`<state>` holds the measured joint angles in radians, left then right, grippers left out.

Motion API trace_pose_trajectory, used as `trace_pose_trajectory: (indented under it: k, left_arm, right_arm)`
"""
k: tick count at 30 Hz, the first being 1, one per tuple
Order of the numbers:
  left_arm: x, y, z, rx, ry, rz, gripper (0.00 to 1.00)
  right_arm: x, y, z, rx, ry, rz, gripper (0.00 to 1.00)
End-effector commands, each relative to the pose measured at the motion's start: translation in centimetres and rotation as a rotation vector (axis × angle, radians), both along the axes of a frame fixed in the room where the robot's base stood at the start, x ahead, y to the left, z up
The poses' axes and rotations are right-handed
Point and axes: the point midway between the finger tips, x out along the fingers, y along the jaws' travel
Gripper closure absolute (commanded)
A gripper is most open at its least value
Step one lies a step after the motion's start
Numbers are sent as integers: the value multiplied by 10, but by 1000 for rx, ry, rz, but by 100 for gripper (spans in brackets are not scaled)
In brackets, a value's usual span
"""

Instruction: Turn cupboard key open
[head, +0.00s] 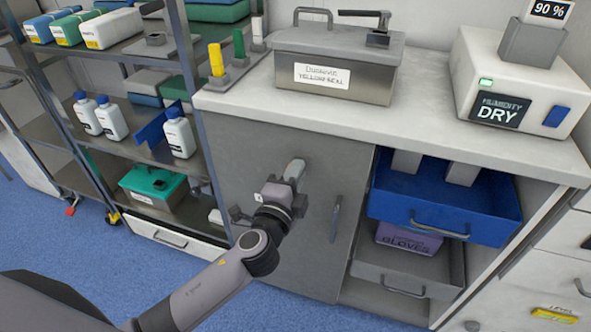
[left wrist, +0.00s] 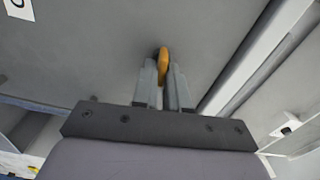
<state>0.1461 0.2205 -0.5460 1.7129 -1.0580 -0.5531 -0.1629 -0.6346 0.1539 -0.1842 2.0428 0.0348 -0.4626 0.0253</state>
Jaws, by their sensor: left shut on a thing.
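The grey cupboard door (head: 245,150) under the counter is closed, with a vertical handle (head: 336,218) on its right side. My left gripper (head: 294,170) is at the upper middle of this door. In the left wrist view my left gripper (left wrist: 161,88) is shut on a thin yellow-orange key (left wrist: 164,62), which stands out between the two fingertips against the grey door face. The key is hidden behind the gripper in the head view, and its keyhole cannot be seen. My right gripper is not in view.
A metal box (head: 335,70) and a white humidity device (head: 515,95) stand on the counter (head: 430,125). To the right, a blue drawer (head: 440,205) sticks out above an open grey drawer (head: 405,270). A shelf rack with bottles (head: 179,135) stands on the left.

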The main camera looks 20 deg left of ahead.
Motion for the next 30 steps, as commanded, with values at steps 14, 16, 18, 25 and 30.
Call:
trace_pose_trajectory:
  k: [14,16,18,25,30]
  left_arm:
    - [0,0,-1,138,-5,0,100]
    - [0,0,-1,141,-5,0,100]
    - [0,0,-1,142,-5,0,100]
    - [0,0,-1,140,-5,0,100]
    - [0,0,-1,140,-5,0,66]
  right_arm:
    - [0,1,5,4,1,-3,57]
    - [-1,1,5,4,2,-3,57]
    - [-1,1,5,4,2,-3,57]
    - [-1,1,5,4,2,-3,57]
    - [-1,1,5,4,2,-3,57]
